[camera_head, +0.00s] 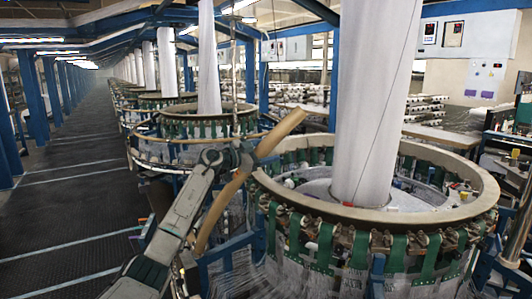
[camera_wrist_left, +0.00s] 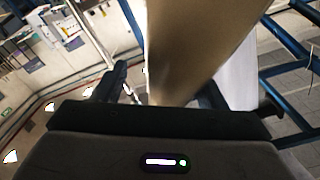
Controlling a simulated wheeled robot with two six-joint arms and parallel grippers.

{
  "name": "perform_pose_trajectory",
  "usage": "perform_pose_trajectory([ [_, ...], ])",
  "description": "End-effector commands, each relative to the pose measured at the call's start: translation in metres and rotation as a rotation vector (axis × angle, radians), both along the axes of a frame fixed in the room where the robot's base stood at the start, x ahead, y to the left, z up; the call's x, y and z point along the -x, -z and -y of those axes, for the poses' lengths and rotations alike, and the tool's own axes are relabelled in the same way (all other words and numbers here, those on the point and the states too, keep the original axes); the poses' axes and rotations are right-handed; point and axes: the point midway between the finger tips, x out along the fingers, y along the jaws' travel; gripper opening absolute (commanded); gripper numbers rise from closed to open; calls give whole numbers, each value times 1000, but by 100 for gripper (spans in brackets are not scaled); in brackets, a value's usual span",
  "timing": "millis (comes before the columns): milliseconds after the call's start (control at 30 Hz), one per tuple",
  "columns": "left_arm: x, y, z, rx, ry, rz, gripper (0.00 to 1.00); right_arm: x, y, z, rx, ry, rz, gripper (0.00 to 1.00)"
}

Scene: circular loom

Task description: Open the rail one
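The near circular loom (camera_head: 370,215) has a tan ring rail around its top. A tan curved rail piece (camera_head: 222,205) stands out at a slant on the loom's left side, with its upper part (camera_head: 282,131) reaching over the ring's left edge. My left gripper (camera_head: 236,156) is at this rail piece. In the left wrist view the tan rail (camera_wrist_left: 195,45) runs down between the spread fingers, with a gap beside the left finger. The right finger is partly hidden behind the rail, so contact there is unclear. I cannot make out my right gripper.
A tall white fabric column (camera_head: 375,100) rises from the loom's middle. More looms (camera_head: 200,122) stand in a row behind. Blue posts (camera_head: 50,92) line the left. The dark aisle floor (camera_head: 75,205) is clear. Shelves and a white wall panel (camera_head: 465,35) are at the back right.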

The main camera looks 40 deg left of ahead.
Motion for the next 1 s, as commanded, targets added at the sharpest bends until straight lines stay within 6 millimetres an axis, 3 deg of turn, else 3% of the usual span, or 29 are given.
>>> perform_pose_trajectory([
  [533, 81, 7, -32, -5, -3, -2, 65, 0, 56, -6, -6, 2, 0, 36],
  [733, 95, 4, -37, -4, -1, -1, 65, 0, 64, -5, -6, 1, 0, 36],
  [1000, 99, 2, -37, 0, 0, 0, 65, 0, 64, -3, -3, 1, 0, 36],
])
